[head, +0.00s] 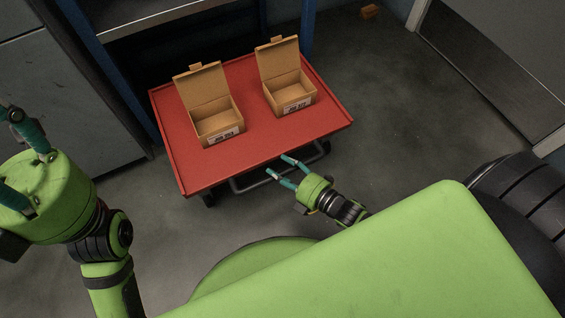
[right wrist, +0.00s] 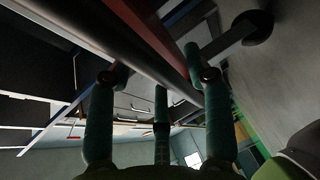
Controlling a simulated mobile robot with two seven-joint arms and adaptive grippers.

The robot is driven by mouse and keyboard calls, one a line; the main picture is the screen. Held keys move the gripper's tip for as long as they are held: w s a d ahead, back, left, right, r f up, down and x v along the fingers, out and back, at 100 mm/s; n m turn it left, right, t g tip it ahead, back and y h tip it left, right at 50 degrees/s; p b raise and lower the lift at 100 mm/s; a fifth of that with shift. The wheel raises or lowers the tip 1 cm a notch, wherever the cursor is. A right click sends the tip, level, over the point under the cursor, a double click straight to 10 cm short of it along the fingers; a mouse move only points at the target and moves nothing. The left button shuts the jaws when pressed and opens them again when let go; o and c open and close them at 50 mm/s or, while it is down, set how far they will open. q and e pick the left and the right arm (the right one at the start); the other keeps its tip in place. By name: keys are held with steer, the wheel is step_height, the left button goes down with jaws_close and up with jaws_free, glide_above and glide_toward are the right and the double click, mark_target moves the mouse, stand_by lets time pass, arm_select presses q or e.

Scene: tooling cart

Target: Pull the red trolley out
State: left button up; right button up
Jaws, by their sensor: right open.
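The red trolley (head: 255,145) stands on the floor in the head view, its flat top carrying two open cardboard boxes. A dark bar handle (head: 246,185) runs below its near edge. My right gripper (head: 277,165) is open at this near edge, its teal fingers reaching to the handle bar. In the right wrist view, the dark bar (right wrist: 95,42) crosses by the spread fingers (right wrist: 161,110), with the red edge (right wrist: 150,28) beyond it. I cannot tell whether they touch. My left gripper (head: 10,152) is at the left edge, fingers apart, tips partly cut off, away from the trolley.
The left cardboard box (head: 216,128) and the right one (head: 290,95) stand with lids up. A blue-framed shelf (head: 150,18) rises behind the trolley, a grey cabinet (head: 60,90) to the left. The floor (head: 400,110) right of the trolley is clear.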

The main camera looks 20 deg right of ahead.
steer(key=o, duration=0.5)
steer(key=r, duration=0.9)
steer(key=shift+w, duration=0.3)
steer(key=shift+c, duration=0.2)
steer(key=shift+d+r, duration=0.1)
steer(key=shift+r, duration=0.45)
step_height(320, 180, down, 6)
steer(key=s+d+g+h, duration=0.1)
steer(key=s, duration=0.1)
steer(key=shift+s+d+r, duration=0.1)
steer(key=shift+r, duration=0.1)
steer(key=shift+c, duration=1)
steer(key=shift+s+d+p, duration=0.15)
steer(key=shift+s+p, duration=0.25)
steer(key=shift+p, duration=0.1)
steer(key=shift+c, duration=1.3)
steer(key=s+d+p, duration=0.2)
steer(key=s+p, duration=0.1)
steer(key=s, duration=0.4)
steer(key=shift+d+r+g, duration=0.3)
steer(key=shift+d+r, duration=0.05)
steer(key=shift+d, duration=0.05)
